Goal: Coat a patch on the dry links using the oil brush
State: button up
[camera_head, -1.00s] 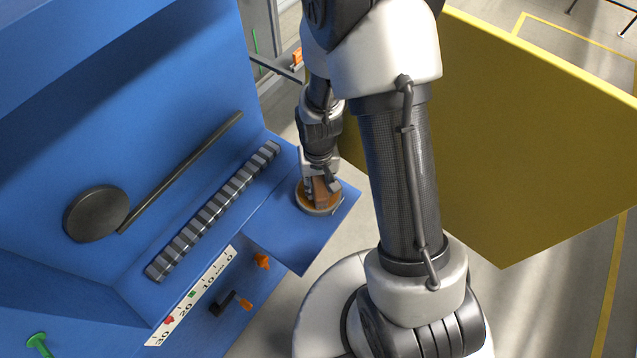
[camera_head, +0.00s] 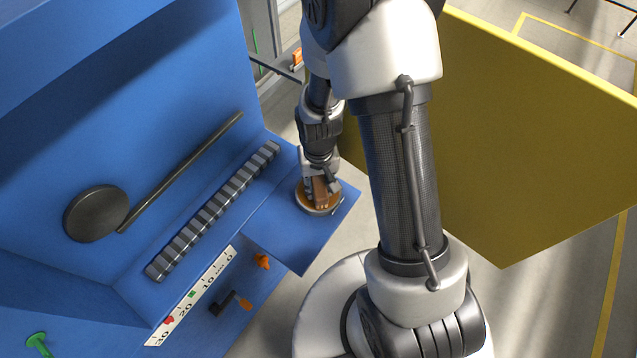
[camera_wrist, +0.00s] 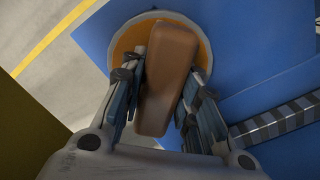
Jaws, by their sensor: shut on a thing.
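My gripper (camera_head: 320,186) is shut on the brown handle of the oil brush (camera_head: 320,195), above a round dish of orange-amber oil (camera_head: 301,200) on a blue shelf. In the wrist view the brush handle (camera_wrist: 168,80) lies between the two fingers, and the dish rim (camera_wrist: 120,42) shows around its far end. The brush's working end is hidden, so I cannot tell how deep it sits in the oil. The dry links are a grey segmented chain (camera_head: 212,213) lying in a straight slanted line on the blue ledge left of the dish. The chain also shows in the wrist view (camera_wrist: 275,122).
A dark round disc (camera_head: 96,213) and a long rod (camera_head: 180,172) are on the blue panel beyond the chain. A numbered scale strip (camera_head: 192,297), an orange knob (camera_head: 262,261) and a black-orange lever (camera_head: 230,302) are on the front face. A yellow panel (camera_head: 540,130) stands at right.

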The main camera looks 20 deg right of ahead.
aim_at(319, 181)
jog(key=shift+r+p, duration=2.7)
jog(key=shift+r, duration=0.85)
jog(key=shift+f, duration=0.1)
